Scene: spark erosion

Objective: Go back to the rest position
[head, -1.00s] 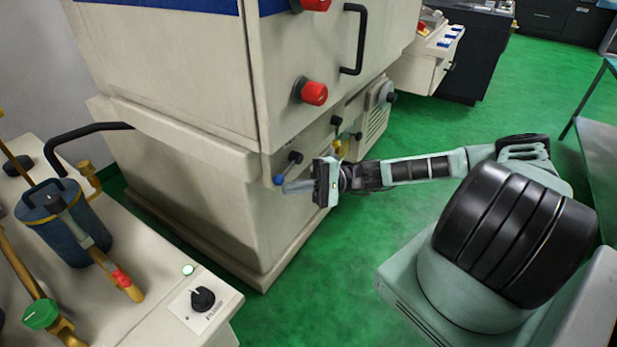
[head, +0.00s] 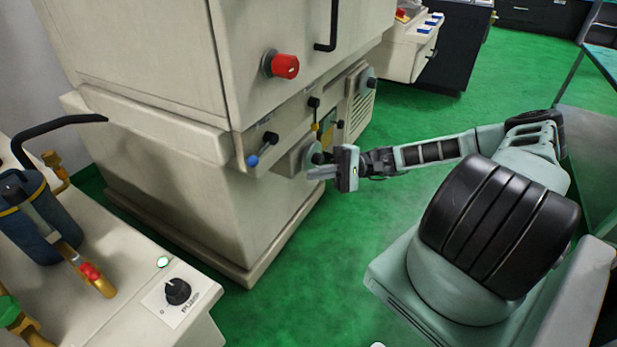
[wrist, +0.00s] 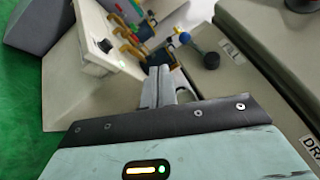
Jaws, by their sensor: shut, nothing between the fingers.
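My gripper (head: 322,173) is at the end of my outstretched arm, in the middle of the head view. It is shut and empty. It is in front of the beige machine's (head: 170,170) side, close to a lever with a blue knob (head: 252,161), and appears apart from it. In the wrist view the gripper fingers (wrist: 162,84) point up the picture, with a dark ball-ended lever (wrist: 211,60) to their right.
A red knob (head: 285,66) sits on the machine above. At the lower left stands a beige bench (head: 120,255) with a blue canister (head: 42,220) and a black dial (head: 177,291). A table (head: 595,125) is at the right. Green floor (head: 440,115) lies open behind my arm.

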